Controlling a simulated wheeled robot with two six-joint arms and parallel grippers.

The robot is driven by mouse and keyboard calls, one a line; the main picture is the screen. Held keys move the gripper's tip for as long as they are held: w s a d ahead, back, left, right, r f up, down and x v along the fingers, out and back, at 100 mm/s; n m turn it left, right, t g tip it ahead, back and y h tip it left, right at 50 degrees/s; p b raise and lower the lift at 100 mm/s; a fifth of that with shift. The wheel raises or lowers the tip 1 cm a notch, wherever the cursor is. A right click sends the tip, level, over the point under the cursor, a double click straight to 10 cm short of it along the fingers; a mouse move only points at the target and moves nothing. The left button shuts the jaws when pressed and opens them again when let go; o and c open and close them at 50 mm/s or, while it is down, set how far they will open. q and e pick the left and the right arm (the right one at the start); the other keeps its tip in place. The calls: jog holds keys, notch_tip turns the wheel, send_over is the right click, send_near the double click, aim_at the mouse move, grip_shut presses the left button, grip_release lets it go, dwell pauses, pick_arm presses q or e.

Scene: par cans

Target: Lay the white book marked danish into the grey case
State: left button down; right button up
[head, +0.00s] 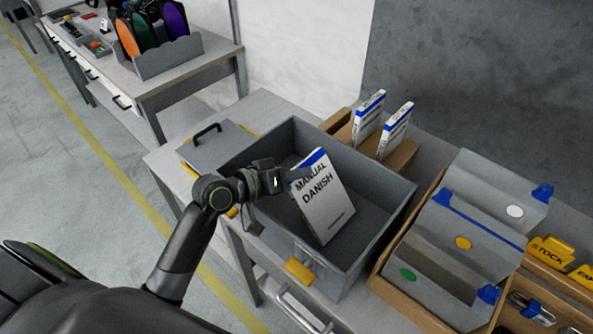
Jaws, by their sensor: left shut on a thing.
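The white book (327,205) has a blue top band and the words MANUAL DANISH on its cover. It is tilted, inside or just above the open grey case (380,172); I cannot tell whether its lower edge touches the case floor. My left gripper (290,181) is shut on the book's upper left edge, and its fingertips are partly hidden. The case has an orange latch (300,272) on its front wall. My right gripper is not in view.
Two similar white books (369,116) stand in a brown holder (402,156) behind the case. Right of the case is a wooden box (392,262) with grey dividers bearing coloured dots. A lid-like grey panel with a black handle (207,131) lies left of the case.

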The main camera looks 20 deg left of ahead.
pick_arm(q)
jog(key=c, duration=1.3)
grip_release()
notch_tip(320, 180, up, 10)
jog(key=shift+r+p, duration=0.1)
jog(key=shift+p, duration=0.25)
